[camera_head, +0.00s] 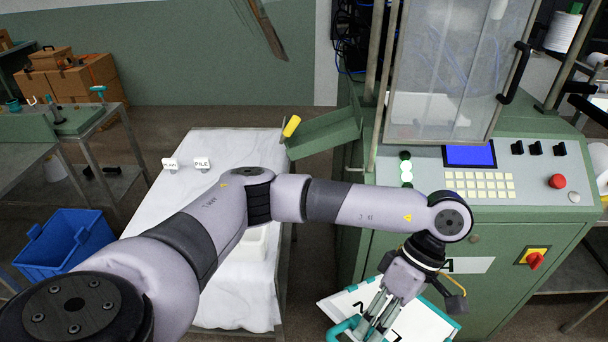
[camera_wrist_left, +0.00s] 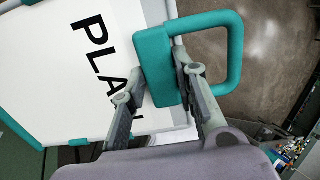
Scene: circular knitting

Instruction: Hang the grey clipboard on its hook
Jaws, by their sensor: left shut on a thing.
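The grey clipboard (camera_head: 425,317) carries a white sheet with dark lettering and hangs in the air in front of the green machine, tilted. In the left wrist view the clipboard (camera_wrist_left: 60,90) shows the letters "PLA", with the rest hidden by my fingers. My left gripper (camera_head: 369,326) is shut on the clipboard's teal clip, which has a loop handle (camera_wrist_left: 236,50). The wrist view shows my left gripper (camera_wrist_left: 163,70) with one finger on each side of the clip. I cannot make out the hook. My right gripper is out of view.
The green machine (camera_head: 450,230) stands close behind the clipboard, with a red emergency button (camera_head: 558,181) and a red rotary switch (camera_head: 536,259). A white-covered table (camera_head: 225,150) stands left, with PLAIN and PILE signs. A blue crate (camera_head: 62,240) is on the floor.

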